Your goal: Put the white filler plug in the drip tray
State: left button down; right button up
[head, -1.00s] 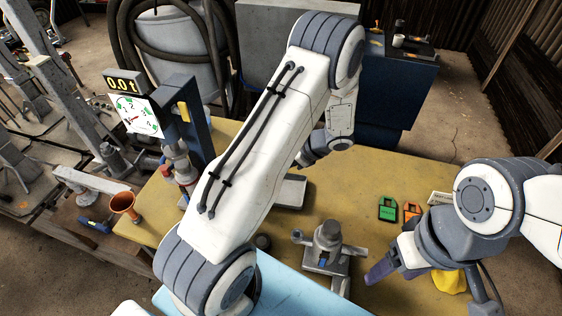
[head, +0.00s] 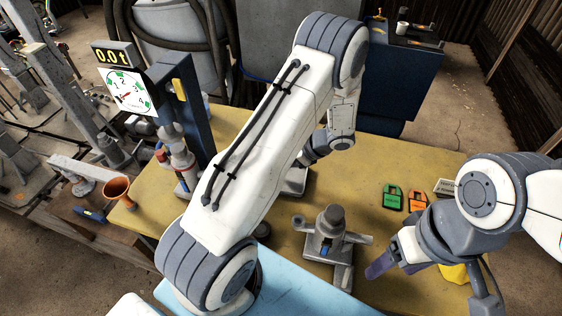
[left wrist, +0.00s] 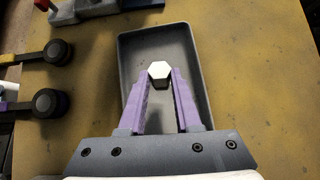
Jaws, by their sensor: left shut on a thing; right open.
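The white filler plug (left wrist: 159,70) shows as a small hexagonal piece between the purple fingertips of my left gripper (left wrist: 160,80). My left gripper is shut on it. In the left wrist view the plug and fingers are over the grey rectangular drip tray (left wrist: 206,62), inside its outline; the height above its floor is hard to tell. In the head view the tray (head: 296,183) is mostly hidden behind my left arm, and the plug cannot be seen. My right gripper (head: 378,268) is open and empty above the table's right part.
A grey jack-like device (head: 330,235) stands on the yellow table (head: 365,170) between the tray and my right gripper. Green (head: 392,197) and orange (head: 417,199) pieces lie to the right. A dial gauge (head: 126,92) stands left. Dark-ended tools (left wrist: 45,102) lie left of the tray.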

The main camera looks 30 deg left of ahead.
pick_arm(q)
jog(key=shift+f, duration=0.5)
jog(key=shift+c, duration=0.2)
grip_release()
jog(key=shift+r, duration=0.1)
notch_tip(320, 180, up, 8)
jog(key=p, duration=0.6)
dwell(0.3)
